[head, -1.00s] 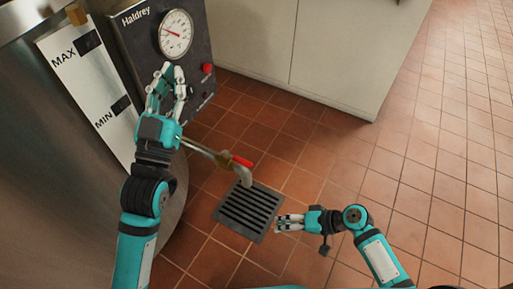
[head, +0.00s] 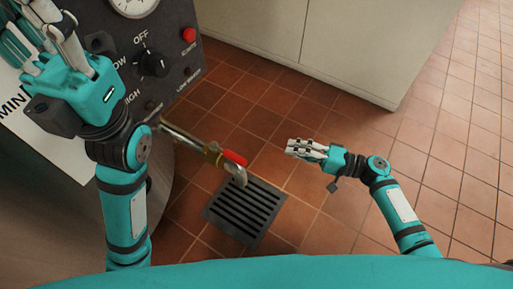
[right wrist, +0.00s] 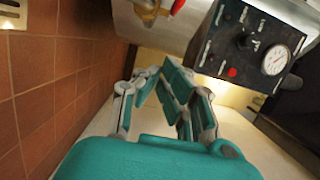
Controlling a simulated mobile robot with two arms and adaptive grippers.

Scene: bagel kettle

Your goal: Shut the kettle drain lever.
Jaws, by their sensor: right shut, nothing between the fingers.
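The kettle drain lever (head: 235,158) is a small red handle on a brass valve (head: 212,153) at the end of the kettle's drain pipe. It points away from the kettle, roughly in line with the pipe. In the right wrist view the red lever (right wrist: 178,6) shows at the top edge. My right gripper (head: 290,147) is shut and empty, to the right of the lever and apart from it. Its fingers (right wrist: 163,75) also show in the right wrist view. My left gripper (head: 38,28) is at the upper left in front of the kettle panel, fingers apart, partly cut off.
The control panel (head: 170,95) with a black knob (head: 152,64) and red button (head: 189,35) is on the kettle at the left. A floor drain grate (head: 243,215) lies below the spout. A pale cabinet (head: 350,45) stands behind. The tiled floor at right is clear.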

